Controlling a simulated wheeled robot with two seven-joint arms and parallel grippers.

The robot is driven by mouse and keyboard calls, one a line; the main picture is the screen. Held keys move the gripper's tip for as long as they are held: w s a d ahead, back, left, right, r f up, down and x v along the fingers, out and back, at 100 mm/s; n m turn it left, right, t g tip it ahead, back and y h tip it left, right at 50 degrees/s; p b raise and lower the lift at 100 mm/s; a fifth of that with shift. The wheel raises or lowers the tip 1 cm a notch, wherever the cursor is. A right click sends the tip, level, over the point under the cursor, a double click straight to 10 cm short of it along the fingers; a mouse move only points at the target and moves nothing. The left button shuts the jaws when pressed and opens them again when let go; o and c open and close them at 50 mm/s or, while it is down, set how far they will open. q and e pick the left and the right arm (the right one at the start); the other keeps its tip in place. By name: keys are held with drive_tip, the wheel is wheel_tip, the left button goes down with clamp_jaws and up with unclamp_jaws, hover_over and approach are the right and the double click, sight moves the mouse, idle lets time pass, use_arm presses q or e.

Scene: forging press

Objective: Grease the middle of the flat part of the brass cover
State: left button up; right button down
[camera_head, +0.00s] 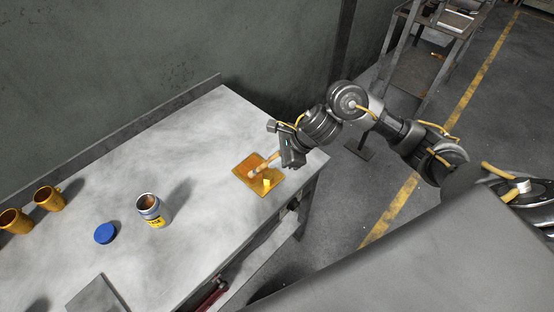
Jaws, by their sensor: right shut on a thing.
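The brass cover (244,167) is a flat orange-gold plate lying on the workbench near its right end. A small pale yellow piece shows on its lower right part; I cannot tell whether it belongs to the cover. My right gripper (283,158) is at the cover's upper right side, shut on a brush (263,164) with a light wooden handle. The brush slants down to the left over the cover. I cannot tell whether its tip touches the plate. An open jar (153,217) with brown contents and a yellow label stands left of the cover. My left gripper is out of view.
The grey workbench (110,180) has free room between the jar and the cover. A blue lid (105,233) lies left of the jar. Two brass mugs (48,199) stand at the far left. A dark flat plate (97,296) lies at the front. A wall rises behind.

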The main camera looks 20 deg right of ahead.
idle(0.3)
drive_tip(key=shift+r+p, duration=0.85)
drive_tip(key=shift+r, duration=0.6)
